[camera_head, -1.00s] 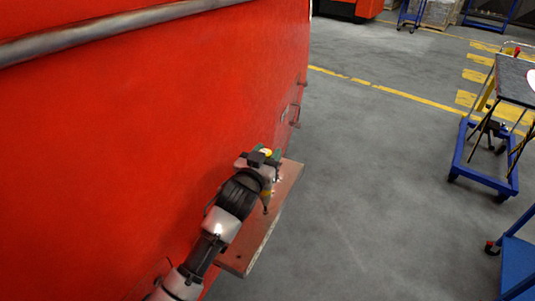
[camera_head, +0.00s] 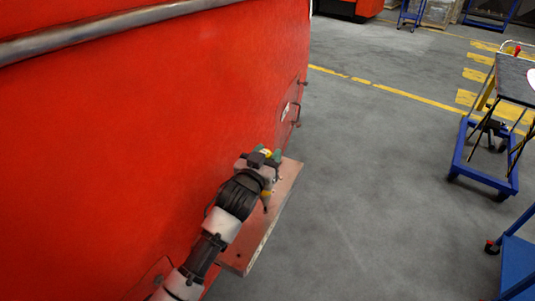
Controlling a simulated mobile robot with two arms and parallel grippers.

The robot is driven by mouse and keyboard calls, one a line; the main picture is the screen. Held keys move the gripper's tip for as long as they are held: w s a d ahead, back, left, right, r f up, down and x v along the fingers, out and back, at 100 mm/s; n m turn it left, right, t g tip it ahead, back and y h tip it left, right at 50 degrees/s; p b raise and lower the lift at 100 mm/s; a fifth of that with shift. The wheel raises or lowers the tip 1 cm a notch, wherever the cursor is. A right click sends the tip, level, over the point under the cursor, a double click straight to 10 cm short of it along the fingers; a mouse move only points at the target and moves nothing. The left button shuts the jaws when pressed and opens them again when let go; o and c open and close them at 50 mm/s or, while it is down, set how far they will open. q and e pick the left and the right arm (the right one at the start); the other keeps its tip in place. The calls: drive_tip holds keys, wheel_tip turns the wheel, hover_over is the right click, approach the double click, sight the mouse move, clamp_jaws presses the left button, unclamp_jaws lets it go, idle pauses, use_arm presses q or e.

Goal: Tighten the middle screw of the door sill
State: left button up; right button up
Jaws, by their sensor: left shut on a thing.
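The door sill (camera_head: 262,235) is a brown-red board that sticks out from the lower part of the red train wall (camera_head: 130,150). My left arm comes in from the bottom left and lies over the sill. My left gripper (camera_head: 266,160) is above the sill's far half, close to the wall. It is shut on a small green and yellow tool (camera_head: 276,155), only partly visible behind the wrist. A small dark screw or hole (camera_head: 238,256) shows near the sill's near end. The middle screw is hidden by my arm and gripper. My right gripper is not in view.
A metal handrail (camera_head: 110,28) runs along the upper wall, and a small handle (camera_head: 298,113) sits near the wall's far edge. A blue cart (camera_head: 484,175) stands at the right, with another blue cart below it. The grey floor between is clear.

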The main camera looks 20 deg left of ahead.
use_arm(q)
drive_tip(key=shift+f+p, duration=0.3)
drive_tip(key=shift+p, duration=0.45)
idle(1.8)
drive_tip(key=shift+r, duration=0.1)
wheel_tip(320, 180, up, 6)
drive_tip(key=p, duration=0.5)
drive_tip(key=shift+f, duration=0.4)
